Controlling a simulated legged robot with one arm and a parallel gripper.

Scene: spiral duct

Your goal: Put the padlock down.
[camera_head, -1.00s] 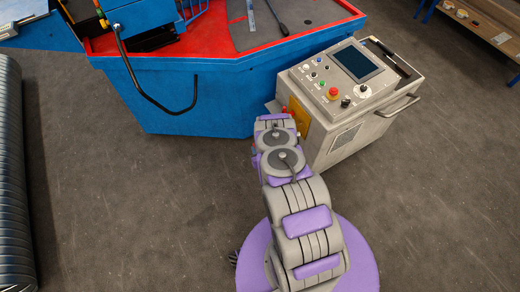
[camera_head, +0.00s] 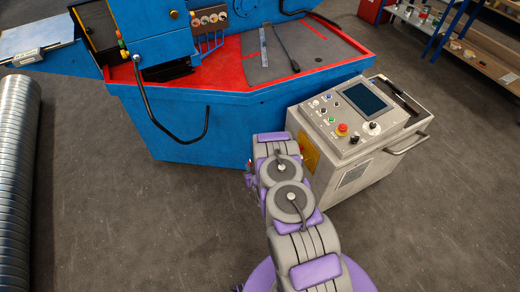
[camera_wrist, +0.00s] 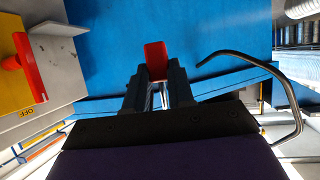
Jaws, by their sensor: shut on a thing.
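The padlock (camera_wrist: 155,58) has a red body and shows at the tips of my gripper (camera_wrist: 158,78) in the wrist view. My gripper is shut on it, and part of its silver shackle (camera_wrist: 158,97) shows between the dark fingers. The padlock is in front of a blue panel, and I cannot tell how far off that panel is. In the head view my arm hides the gripper and the padlock.
A grey control console (camera_head: 360,125) stands just right of my arm. A blue machine (camera_head: 190,120) with a red-rimmed top and a black bar handle is ahead. A red switch handle (camera_wrist: 22,62) on yellow is left in the wrist view. Spiral duct (camera_head: 18,180) lies left; floor between is clear.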

